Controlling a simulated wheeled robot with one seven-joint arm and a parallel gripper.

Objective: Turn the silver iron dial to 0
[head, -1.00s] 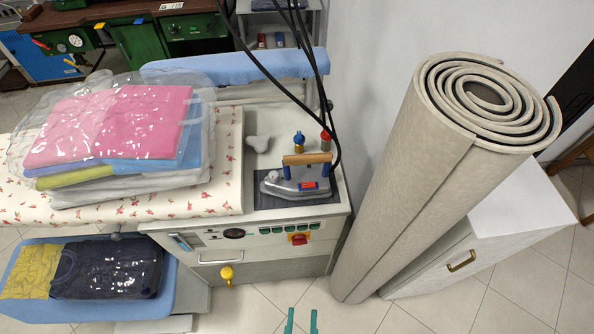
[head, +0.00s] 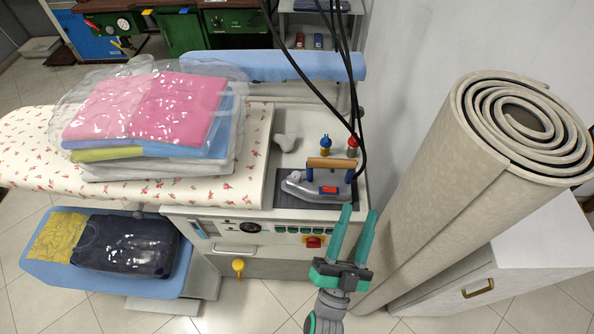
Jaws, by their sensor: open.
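The silver iron (head: 312,187) with a wooden handle rests on a dark pad on the ironing unit's top. A pale round knob (head: 295,175) shows at its left end and a red part on its side; I cannot read any dial marks. My gripper (head: 356,212) has teal fingers, is open and empty, and points up the picture at the front edge of the unit. In the picture its fingertips lie just below the iron's right end; I cannot tell if they touch anything.
The unit's front panel (head: 285,228) has a black knob, green switches and a red switch. Black cables hang at the iron's right. A rolled beige mat (head: 440,190) stands close at right. Bagged folded clothes (head: 150,115) lie on the flowered board at left.

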